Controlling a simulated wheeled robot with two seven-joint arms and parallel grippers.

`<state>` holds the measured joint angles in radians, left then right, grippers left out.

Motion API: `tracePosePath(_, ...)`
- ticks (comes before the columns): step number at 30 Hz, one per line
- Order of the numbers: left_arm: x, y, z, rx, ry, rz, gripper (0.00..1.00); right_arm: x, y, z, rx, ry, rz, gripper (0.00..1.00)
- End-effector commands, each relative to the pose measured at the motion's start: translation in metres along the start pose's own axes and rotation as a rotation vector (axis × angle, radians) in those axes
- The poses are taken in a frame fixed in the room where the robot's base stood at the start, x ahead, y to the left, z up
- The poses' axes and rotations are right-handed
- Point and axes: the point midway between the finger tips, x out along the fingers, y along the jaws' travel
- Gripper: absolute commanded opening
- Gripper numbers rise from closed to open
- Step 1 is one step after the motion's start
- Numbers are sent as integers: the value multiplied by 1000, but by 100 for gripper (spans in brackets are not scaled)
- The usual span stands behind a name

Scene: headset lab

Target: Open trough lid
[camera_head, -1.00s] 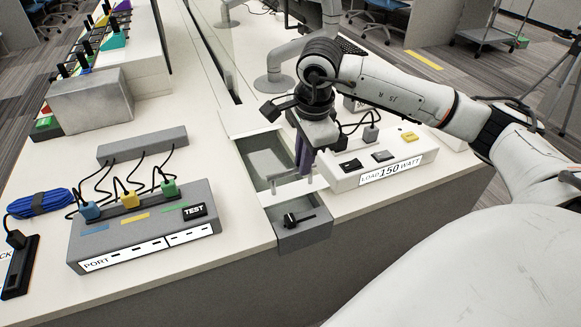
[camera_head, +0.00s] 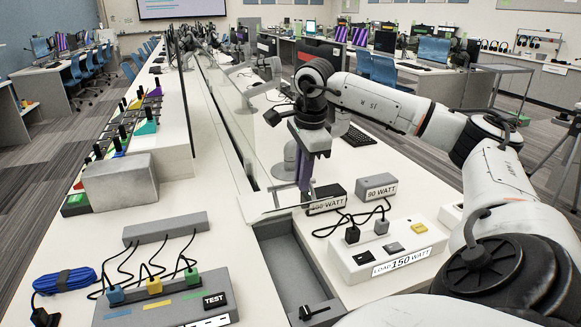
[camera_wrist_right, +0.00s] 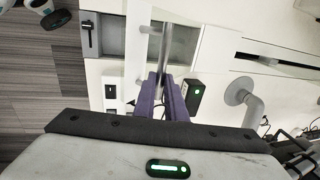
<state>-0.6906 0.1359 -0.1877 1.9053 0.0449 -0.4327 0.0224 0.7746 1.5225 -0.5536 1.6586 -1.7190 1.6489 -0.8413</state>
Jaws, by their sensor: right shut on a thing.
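The open grey trough (camera_head: 283,262) runs along the white table, with a black-knobbed box at its near end. In the right wrist view, the purple fingers (camera_wrist_right: 166,100) are shut on the lid's silver bar handle (camera_wrist_right: 165,48). The open trough (camera_wrist_right: 110,36) shows left of the handle there. My left gripper is not in view.
A 150 watt load box (camera_head: 386,248) and a 90 watt block (camera_head: 377,187) stand close right of the trough, joined by black cables. A grey port box (camera_head: 165,300) stands left. A clear upright screen (camera_head: 228,125) runs along the table behind.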

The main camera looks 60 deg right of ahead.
Motion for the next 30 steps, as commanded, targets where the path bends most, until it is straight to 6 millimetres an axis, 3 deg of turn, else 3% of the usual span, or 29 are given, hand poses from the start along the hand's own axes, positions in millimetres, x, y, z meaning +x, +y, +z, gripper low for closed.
tracePosePath(12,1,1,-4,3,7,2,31,7,-2,-2,4,6,2,0)
tracePosePath(13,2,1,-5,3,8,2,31,7,-2,-2,4,7,3,14)
tracePosePath(16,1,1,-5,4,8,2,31,6,-2,-2,4,6,2,29)
tracePosePath(26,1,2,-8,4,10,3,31,-1,-2,-1,2,2,-1,29)
tracePosePath(30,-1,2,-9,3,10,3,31,-18,-3,0,2,-1,-4,29)
